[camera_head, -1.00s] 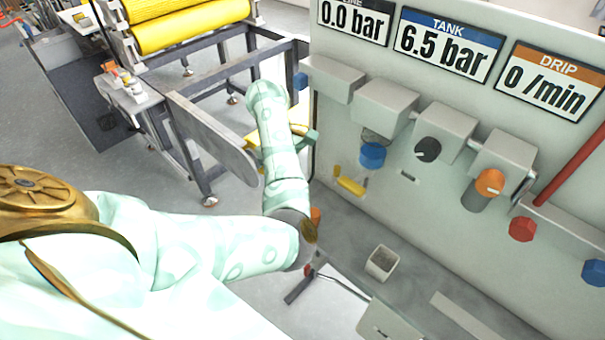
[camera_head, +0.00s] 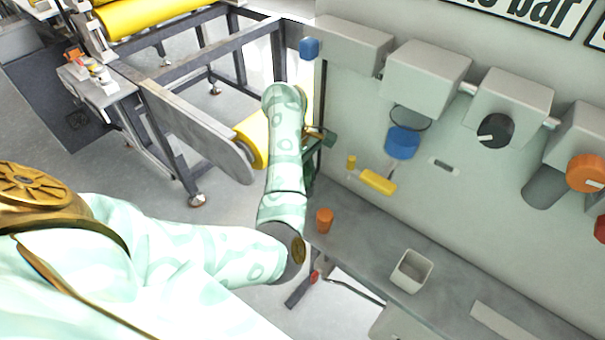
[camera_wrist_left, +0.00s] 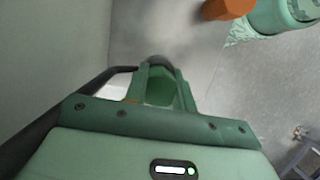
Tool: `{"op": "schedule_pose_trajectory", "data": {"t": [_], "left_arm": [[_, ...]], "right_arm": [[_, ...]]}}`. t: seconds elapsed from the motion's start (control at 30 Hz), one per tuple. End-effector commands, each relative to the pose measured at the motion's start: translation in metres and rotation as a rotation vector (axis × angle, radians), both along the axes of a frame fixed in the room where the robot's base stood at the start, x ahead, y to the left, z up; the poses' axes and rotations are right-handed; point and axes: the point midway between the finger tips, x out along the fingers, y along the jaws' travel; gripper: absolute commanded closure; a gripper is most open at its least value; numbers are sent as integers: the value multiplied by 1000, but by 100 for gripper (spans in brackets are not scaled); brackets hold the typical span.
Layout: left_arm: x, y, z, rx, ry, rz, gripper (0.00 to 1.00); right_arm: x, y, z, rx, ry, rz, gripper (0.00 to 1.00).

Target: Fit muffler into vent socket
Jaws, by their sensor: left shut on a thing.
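My left gripper (camera_head: 322,137) is beside the panel's left edge, above the bench, partly hidden behind my own forearm. It is shut on a small brass-coloured piece (camera_head: 313,131), probably the muffler, of which only a little shows. I cannot pick out the vent socket for certain; a row of grey boxes (camera_head: 425,77) on the panel lies to the right of the gripper. My right gripper is not in view.
A blue knob (camera_head: 402,142) and a yellow-handled valve (camera_head: 378,181) stick out from the panel near the gripper. An orange cup (camera_head: 325,220) and a square grey cup (camera_head: 411,271) stand on the bench (camera_head: 365,235). A roller machine (camera_head: 190,125) stands at left.

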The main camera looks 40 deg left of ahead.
Motion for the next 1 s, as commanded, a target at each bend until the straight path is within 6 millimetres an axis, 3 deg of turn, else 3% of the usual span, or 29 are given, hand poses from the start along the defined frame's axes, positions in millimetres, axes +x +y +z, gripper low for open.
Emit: {"op": "schedule_pose_trajectory", "data": {"t": [0.07, 0.1, 0.17, 0.43, 0.53, 0.8, 1.0], "left_arm": [[1, 0, 2, 1, -3, 0, 100], [1, 0, 2, 1, -3, 0, 66], [1, 0, 3, 1, -4, 0, 52], [2, 0, 5, -1, -7, 0, 52], [2, 2, 14, -1, -9, 1, 52], [4, 17, 77, -2, -13, 2, 52], [4, 28, 111, -1, -9, 0, 52]], "right_arm": [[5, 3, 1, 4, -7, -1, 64], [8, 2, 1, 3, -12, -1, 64], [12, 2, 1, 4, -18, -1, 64], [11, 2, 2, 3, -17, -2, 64], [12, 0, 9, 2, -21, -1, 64], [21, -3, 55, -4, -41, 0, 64], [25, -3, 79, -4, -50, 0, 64]]}}
